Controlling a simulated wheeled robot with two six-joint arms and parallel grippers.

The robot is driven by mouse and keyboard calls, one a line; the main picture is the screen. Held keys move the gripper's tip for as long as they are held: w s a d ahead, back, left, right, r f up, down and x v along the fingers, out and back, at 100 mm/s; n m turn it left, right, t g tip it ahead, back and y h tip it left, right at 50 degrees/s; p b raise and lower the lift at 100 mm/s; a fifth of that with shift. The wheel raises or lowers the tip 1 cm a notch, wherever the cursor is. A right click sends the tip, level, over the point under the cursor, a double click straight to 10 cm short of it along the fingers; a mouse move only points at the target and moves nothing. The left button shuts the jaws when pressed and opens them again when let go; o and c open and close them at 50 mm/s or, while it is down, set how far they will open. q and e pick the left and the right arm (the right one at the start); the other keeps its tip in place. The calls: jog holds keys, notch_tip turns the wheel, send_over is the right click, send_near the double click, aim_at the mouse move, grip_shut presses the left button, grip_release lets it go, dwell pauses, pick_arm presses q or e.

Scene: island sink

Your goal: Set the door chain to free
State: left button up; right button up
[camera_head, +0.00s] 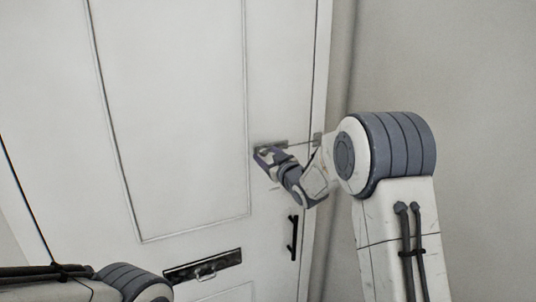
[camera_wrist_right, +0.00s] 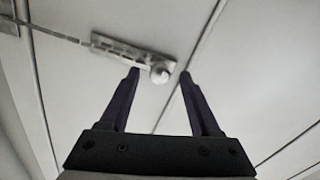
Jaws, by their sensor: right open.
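The door chain's metal slide plate (camera_head: 270,144) is fixed on the white door, and the chain (camera_head: 301,143) runs from it to a small mount (camera_head: 317,139) on the frame side. In the right wrist view the plate (camera_wrist_right: 118,49) has a round knob (camera_wrist_right: 160,73) at its end away from the frame mount, and the chain (camera_wrist_right: 58,37) stretches left. My right gripper (camera_head: 259,156) is open at the plate. In the wrist view its fingertips (camera_wrist_right: 160,76) appear on either side of the knob; contact is not clear. My left gripper is out of view.
The white panelled door (camera_head: 185,130) looks closed. A black vertical handle (camera_head: 293,238) is below the chain, and a dark letter plate (camera_head: 203,266) is lower left. A bare wall (camera_head: 455,70) is on the right. My left arm shows at lower left.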

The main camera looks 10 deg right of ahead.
grip_shut()
dwell(1.4)
